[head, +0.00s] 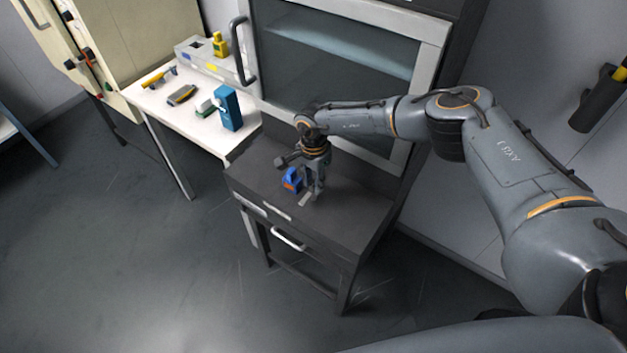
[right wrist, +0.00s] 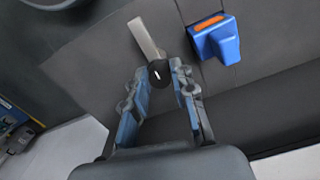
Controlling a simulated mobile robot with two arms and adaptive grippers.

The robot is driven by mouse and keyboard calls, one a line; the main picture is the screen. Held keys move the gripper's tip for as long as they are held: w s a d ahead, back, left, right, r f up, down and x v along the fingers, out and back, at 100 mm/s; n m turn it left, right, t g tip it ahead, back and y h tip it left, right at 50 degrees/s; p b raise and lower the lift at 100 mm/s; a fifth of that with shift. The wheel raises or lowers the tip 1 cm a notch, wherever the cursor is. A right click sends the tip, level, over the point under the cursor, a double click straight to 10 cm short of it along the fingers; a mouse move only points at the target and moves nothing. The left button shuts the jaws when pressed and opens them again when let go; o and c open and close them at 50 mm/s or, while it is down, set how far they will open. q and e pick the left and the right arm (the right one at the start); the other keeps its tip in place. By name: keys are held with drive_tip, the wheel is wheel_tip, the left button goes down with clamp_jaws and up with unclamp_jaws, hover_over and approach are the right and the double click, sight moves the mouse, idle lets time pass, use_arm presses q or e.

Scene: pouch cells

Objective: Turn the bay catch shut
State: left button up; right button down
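The bay catch is a flat pale metal lever (right wrist: 146,38) with a round black hub (right wrist: 158,76) at one end. In the head view the lever (head: 304,200) shows on the dark cabinet top, near the front edge. My right gripper (head: 317,194) points down over it. In the right wrist view my right gripper (right wrist: 158,70) is open, with the black hub appearing between its fingertips and the lever reaching out beyond them. I cannot tell whether the fingers touch it. My left gripper is not in view.
A blue block with an orange strip (head: 292,179) stands close beside the catch. The dark cabinet (head: 356,214) has a drawer handle (head: 288,240) in front and a glass-fronted enclosure (head: 340,65) behind. A white table (head: 180,118) to the left holds tools and a blue upright box (head: 230,108).

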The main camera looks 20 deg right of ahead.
drive_tip(key=shift+m, duration=0.4)
drive_tip(key=m+b, duration=0.2)
drive_tip(key=m, duration=0.1)
drive_tip(key=shift+f+m, duration=0.1)
drive_tip(key=shift+m, duration=0.2)
drive_tip(key=m+b, duration=0.1)
drive_tip(key=m, duration=0.3)
drive_tip(key=shift+m+b, duration=0.3)
drive_tip(key=m+b, duration=0.1)
drive_tip(key=m, duration=0.3)
drive_tip(key=shift+w, duration=0.1)
drive_tip(key=shift+m+b, duration=0.45)
drive_tip(key=shift+m, duration=2.05)
drive_tip(key=c, duration=1.1)
unclamp_jaws()
